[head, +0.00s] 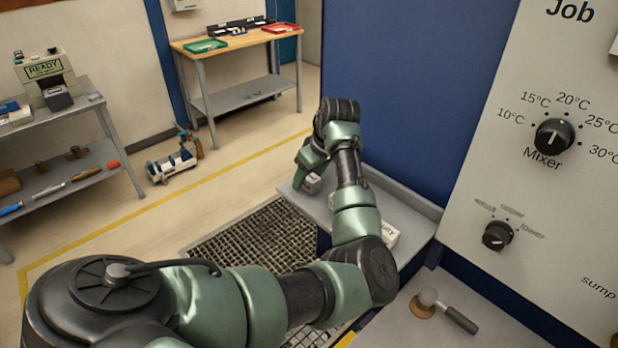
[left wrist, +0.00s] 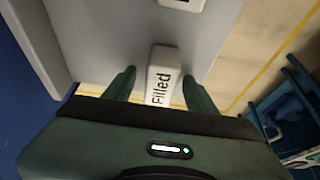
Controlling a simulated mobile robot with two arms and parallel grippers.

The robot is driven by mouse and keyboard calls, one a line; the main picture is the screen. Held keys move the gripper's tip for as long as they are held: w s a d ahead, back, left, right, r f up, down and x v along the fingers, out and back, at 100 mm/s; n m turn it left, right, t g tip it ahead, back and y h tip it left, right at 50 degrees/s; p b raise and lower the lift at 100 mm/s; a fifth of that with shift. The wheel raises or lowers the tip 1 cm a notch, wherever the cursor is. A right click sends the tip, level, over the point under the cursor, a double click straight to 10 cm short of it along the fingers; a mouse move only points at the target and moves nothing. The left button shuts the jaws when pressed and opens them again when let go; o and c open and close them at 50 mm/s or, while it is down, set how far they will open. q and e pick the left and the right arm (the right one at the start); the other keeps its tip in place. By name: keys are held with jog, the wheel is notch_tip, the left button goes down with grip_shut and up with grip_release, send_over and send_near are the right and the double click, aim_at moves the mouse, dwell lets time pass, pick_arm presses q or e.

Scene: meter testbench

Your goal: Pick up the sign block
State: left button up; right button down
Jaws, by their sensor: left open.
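A white sign block (left wrist: 163,75) reading "Filled" lies on a grey shelf (left wrist: 105,30) in the left wrist view, between the two fingers of my left gripper (left wrist: 158,78). The fingers are apart, with one on each side of the block. In the head view my left gripper (head: 307,168) reaches down over the shelf's far end, above a small pale block (head: 312,184). Another white block with lettering (head: 390,236) lies further along the shelf, partly hidden by my arm. My right gripper is not in view.
A panel with a Mixer knob (head: 554,136) stands at the right, beside a blue wall (head: 410,80). A stamp-like tool (head: 445,308) lies on the nearer ledge. A floor grate (head: 250,245) is left of the shelf. Another pale block (left wrist: 183,3) shows at the wrist view's top edge.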

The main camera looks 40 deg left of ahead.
pick_arm(q)
grip_shut()
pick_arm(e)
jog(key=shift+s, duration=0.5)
pick_arm(q)
jog(key=shift+r, duration=0.15)
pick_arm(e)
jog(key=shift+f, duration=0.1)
